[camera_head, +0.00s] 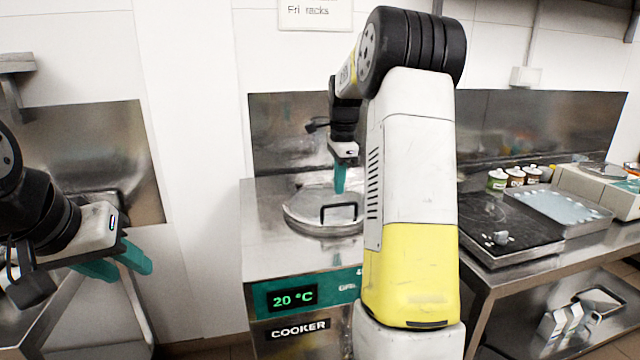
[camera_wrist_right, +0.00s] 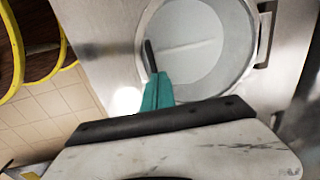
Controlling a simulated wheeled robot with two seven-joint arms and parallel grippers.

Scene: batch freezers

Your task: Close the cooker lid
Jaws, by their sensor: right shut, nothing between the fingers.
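The cooker (camera_head: 270,235) is a steel box with a green panel reading 20 °C. Its round grey lid (camera_head: 300,212) lies about flat on the top, with a dark handle (camera_head: 338,213) at its front; I cannot tell whether it is fully seated. The lid's disc (camera_wrist_right: 200,75) also shows in the right wrist view. My right gripper (camera_head: 340,190) points down, shut and empty, over the lid; touching or apart is unclear. It also shows in the wrist view (camera_wrist_right: 158,80). My left gripper (camera_head: 130,270) is open and empty, left of the cooker. My right arm hides the lid's right side.
Right of the cooker, a steel table (camera_head: 545,243) holds a dark tray (camera_head: 490,218), a pale-filled tray (camera_head: 556,206), several small jars (camera_head: 515,178) and a scale-like device (camera_head: 600,185). A steel unit (camera_head: 85,315) stands at the left, with a gap before the cooker.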

